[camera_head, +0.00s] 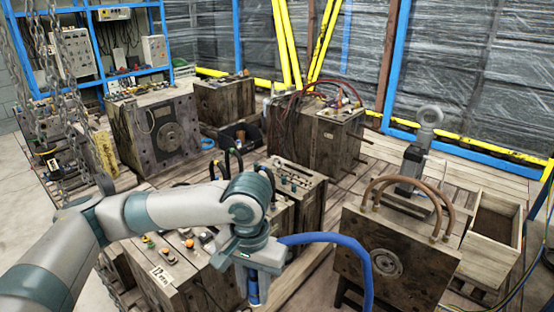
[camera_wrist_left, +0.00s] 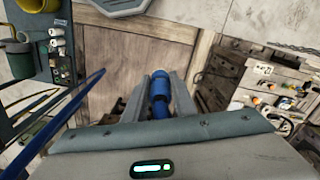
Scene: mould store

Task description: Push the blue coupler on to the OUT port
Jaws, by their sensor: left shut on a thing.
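My left gripper (camera_head: 252,284) reaches down in the lower middle of the head view. It is shut on the blue coupler (camera_head: 253,291), whose lower end shows below it. In the left wrist view the blue coupler (camera_wrist_left: 160,92) sits between the two grey fingers of my left gripper (camera_wrist_left: 161,97). A blue hose (camera_head: 335,239) arcs right from the gripper and drops out of the frame. I cannot make out which fitting is the OUT port, nor whether the coupler touches one. My right gripper is out of view.
A wooden mould with brown looped hoses (camera_head: 390,255) stands right of the gripper. A mould marked 12 (camera_head: 165,282) and others stand left and behind. An open wooden crate (camera_head: 497,235) is at far right. Chains (camera_head: 75,75) hang at left.

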